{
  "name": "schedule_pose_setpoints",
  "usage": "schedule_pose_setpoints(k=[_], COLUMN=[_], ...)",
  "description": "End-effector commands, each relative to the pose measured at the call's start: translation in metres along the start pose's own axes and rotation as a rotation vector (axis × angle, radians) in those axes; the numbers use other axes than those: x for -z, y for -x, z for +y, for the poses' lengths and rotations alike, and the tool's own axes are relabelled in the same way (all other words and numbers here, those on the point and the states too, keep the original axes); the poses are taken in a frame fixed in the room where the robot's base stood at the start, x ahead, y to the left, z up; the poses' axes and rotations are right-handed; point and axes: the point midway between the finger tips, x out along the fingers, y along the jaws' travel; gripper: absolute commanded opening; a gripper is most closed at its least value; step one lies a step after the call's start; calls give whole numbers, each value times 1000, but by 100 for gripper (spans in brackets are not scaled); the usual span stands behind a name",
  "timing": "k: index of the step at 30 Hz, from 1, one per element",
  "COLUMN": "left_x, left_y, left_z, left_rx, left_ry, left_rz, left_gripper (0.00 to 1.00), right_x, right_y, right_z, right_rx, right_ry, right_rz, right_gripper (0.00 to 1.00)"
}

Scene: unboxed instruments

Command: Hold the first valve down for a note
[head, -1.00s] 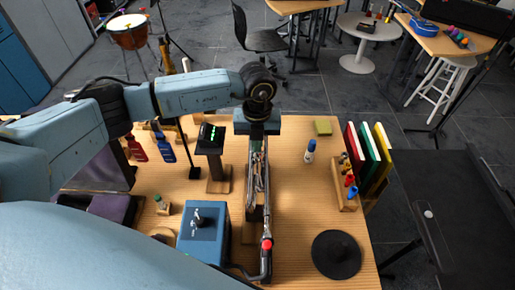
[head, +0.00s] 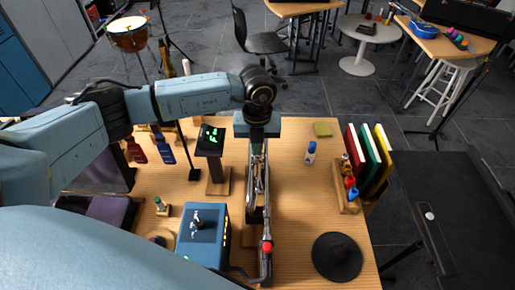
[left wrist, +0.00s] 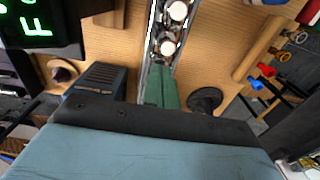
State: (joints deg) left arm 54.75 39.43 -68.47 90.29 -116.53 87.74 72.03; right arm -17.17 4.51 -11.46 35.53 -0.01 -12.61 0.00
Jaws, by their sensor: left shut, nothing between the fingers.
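The trumpet (head: 262,190) rests lengthwise along the middle of the wooden table, seen nearly edge-on in the head view. Two white valve caps (left wrist: 168,48) show in a line on it in the left wrist view. My left gripper (head: 257,150) is over the trumpet, pointing down, shut and empty. Its green fingers (left wrist: 163,74) end close to the nearer visible cap. They may hide another valve, and I cannot tell whether they touch one. A tuner display (head: 211,138) on a wooden stand glows with a green F, also large in the left wrist view (left wrist: 36,18). My right gripper is not in view.
A blue box (head: 203,237) with a hose and red knob (head: 267,246) stands near the trumpet's front end. Table around the bottle is clear.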

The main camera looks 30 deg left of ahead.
Motion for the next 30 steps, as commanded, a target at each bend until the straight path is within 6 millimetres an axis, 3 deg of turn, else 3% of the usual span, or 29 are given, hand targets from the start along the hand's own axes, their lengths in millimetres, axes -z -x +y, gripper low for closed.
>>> schedule_pose_setpoints(k=[8,30], left_x=[0,0], left_y=[4,71], left_z=[0,0], left_rx=[0,0], left_ry=[0,0], left_rz=[1,0], left_gripper=[0,0], right_x=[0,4], right_y=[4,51], right_z=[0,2], right_rx=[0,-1], right_ry=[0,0], right_rz=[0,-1], right_gripper=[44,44])
